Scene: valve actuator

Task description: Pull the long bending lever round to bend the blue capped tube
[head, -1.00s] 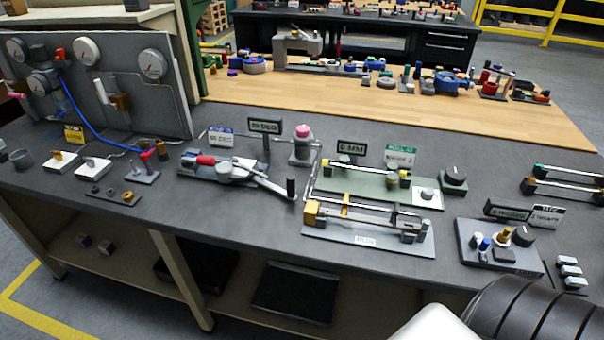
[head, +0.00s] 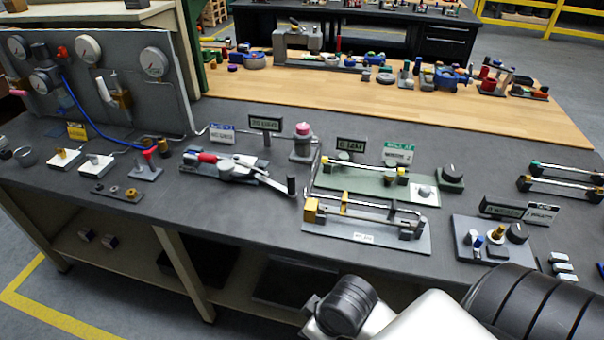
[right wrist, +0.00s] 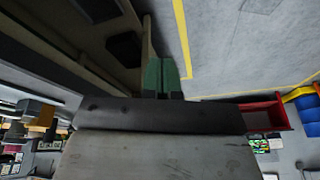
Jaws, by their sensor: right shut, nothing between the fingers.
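The tube bender (head: 225,168) lies on the dark bench, left of centre in the head view, with a red grip on one arm. Its long bending lever (head: 265,180) reaches right and ends in an upright dark handle (head: 291,185). I cannot make out a blue cap on any tube at the bender. My right gripper (right wrist: 161,75) shows as two green fingers, shut with nothing between them, in the right wrist view. It points toward the floor and the bench's underside there. My right arm shows at the lower right of the head view, well short of the lever. My left gripper is not in view.
Right of the lever stand a grey-based fixture (head: 365,238) and a green-based fixture (head: 375,185) with a yellow-capped tube. A pink-topped post (head: 303,140) stands behind the lever handle. The gauge panel (head: 100,75) is at the left. Bench in front of the bender is bare.

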